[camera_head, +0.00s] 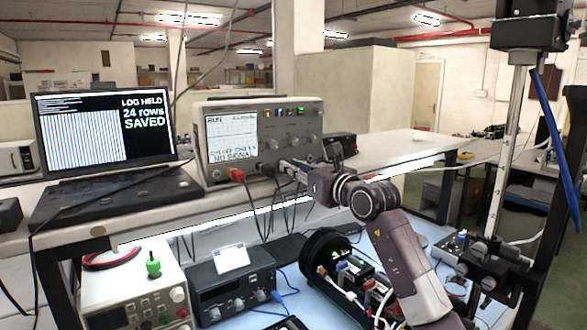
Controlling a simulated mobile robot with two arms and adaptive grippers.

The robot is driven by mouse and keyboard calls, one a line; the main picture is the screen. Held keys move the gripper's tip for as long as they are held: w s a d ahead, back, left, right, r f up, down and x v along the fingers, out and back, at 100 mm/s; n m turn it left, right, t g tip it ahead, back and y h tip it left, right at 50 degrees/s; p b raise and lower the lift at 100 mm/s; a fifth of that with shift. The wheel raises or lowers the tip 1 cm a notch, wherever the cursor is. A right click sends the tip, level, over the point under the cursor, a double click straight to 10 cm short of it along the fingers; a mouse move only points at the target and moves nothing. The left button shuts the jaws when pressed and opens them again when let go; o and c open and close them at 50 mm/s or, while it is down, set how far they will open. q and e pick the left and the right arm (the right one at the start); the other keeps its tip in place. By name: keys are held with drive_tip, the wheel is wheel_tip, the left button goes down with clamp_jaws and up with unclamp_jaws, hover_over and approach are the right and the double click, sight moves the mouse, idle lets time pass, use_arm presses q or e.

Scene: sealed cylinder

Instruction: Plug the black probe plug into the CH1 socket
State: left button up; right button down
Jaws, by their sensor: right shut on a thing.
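The oscilloscope (286,112) stands on the upper bench, its screen reading "NO SIGNAL". A red plug (237,175) and a black plug (265,169) with hanging leads show at its lower front edge. My right gripper (287,166) reaches in from the right, low in front of the oscilloscope's front panel, beside the black plug. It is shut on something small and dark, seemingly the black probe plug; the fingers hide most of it. I cannot tell whether its tip touches a socket. The CH1 label is too small to read. My left gripper is not in view.
A laptop (105,128) reading "24 rows SAVED" sits left of the oscilloscope. Below, on the lower blue-topped surface, are a power supply (128,280), a dark instrument box (215,285) and an open black cylinder (325,250). Dark leads hang below the oscilloscope.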

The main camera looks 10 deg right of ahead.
drive_tip(key=shift+w+a, duration=0.25)
drive_tip(key=shift+w, duration=0.25)
idle(0.5)
drive_tip(key=c, duration=1.8)
unclamp_jaws()
drive_tip(key=shift+o, duration=0.2)
drive_tip(key=v, duration=1.2)
drive_tip(key=shift+f, duration=0.1)
